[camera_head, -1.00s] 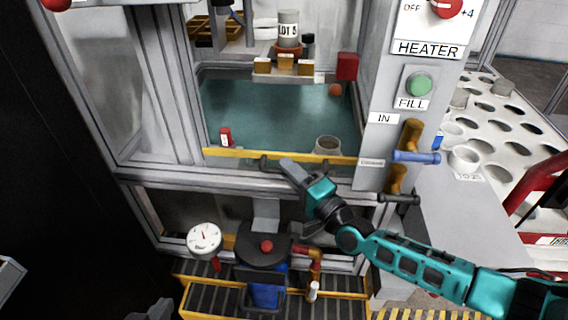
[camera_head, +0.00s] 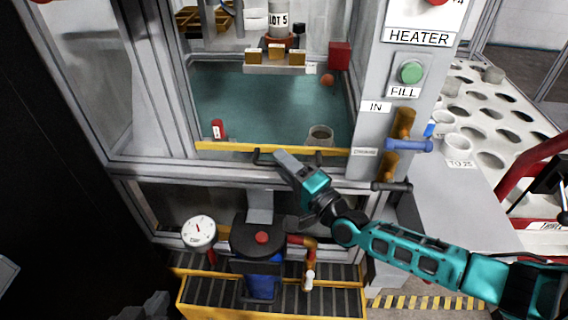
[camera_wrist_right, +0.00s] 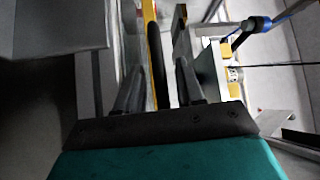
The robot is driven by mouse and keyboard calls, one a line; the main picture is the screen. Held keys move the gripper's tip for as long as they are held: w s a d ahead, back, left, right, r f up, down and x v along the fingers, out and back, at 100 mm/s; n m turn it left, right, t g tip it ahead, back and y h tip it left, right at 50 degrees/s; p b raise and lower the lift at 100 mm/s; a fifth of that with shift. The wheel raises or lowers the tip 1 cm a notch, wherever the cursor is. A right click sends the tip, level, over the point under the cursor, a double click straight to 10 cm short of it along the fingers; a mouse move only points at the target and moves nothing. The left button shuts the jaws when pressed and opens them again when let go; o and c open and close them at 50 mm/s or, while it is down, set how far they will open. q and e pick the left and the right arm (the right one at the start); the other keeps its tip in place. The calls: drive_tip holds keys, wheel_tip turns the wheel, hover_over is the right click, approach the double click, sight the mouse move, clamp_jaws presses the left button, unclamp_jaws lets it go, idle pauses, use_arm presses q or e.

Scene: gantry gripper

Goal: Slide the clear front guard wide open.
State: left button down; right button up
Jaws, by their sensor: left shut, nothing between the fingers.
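The clear front guard (camera_head: 265,110) covers the opening of the machine, and the teal interior shows through it. A yellow strip (camera_head: 225,147) runs along its bottom edge, just above the grey frame rail. A dark bar handle (camera_head: 262,157) sits at this strip. My right gripper (camera_head: 281,156) is at the handle; in the right wrist view its two dark fingers (camera_wrist_right: 160,75) stand apart with the black handle bar (camera_wrist_right: 155,50) between them. Finger contact is unclear. My left gripper (camera_head: 148,307) shows only as a grey tip at the bottom edge, shut and empty.
Right of the guard stands a grey post with a green FILL button (camera_head: 411,72) and a blue-handled valve (camera_head: 408,146). Below are a gauge (camera_head: 199,231) and a dark pot with a red knob (camera_head: 262,237). A white perforated rack (camera_head: 480,97) lies at right.

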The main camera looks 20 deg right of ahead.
use_arm(q)
drive_tip(key=shift+s+a+r+p, duration=0.1)
drive_tip(key=shift+a+r+p, duration=0.35)
drive_tip(key=shift+p, duration=0.65)
use_arm(e)
drive_tip(key=v, duration=1.2)
drive_tip(key=shift+s, duration=0.2)
drive_tip(key=shift+d, duration=0.1)
use_arm(q)
drive_tip(key=shift+d, duration=0.1)
